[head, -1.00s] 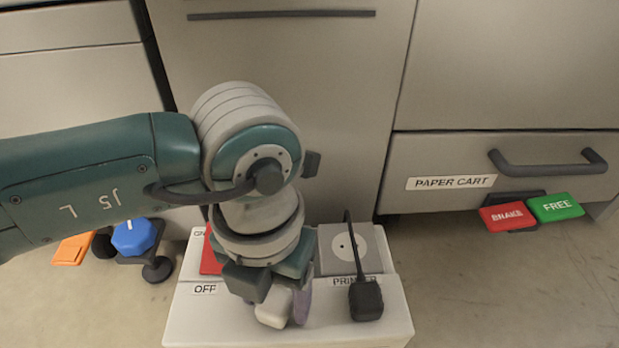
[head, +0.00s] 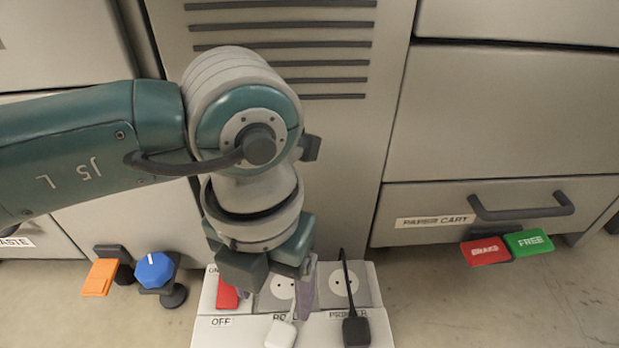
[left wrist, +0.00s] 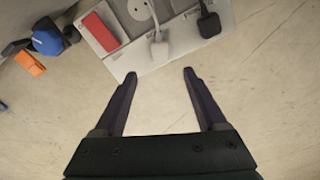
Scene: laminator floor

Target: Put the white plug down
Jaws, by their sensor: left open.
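The white plug (head: 281,333) lies on the front ledge of the white power strip (head: 222,336), below a round socket (head: 283,287). Its pale cord runs up toward that socket. In the left wrist view the white plug (left wrist: 159,49) rests on the strip beyond my fingertips, with nothing gripping it. My left gripper (head: 278,298) is over the strip; in the left wrist view its two dark fingers (left wrist: 160,76) are spread with bare floor between them. In the head view the hand partly hides the socket and its label. My right gripper is out of view.
A black plug (head: 356,331) with a cord lies on the ledge by the PRINTER label, right of the white plug. A red switch (head: 227,295) is at left. A blue knob (head: 154,270) and orange tab (head: 100,277) stand further left. Red BRAKE (head: 485,251) and green FREE (head: 528,242) pedals are right.

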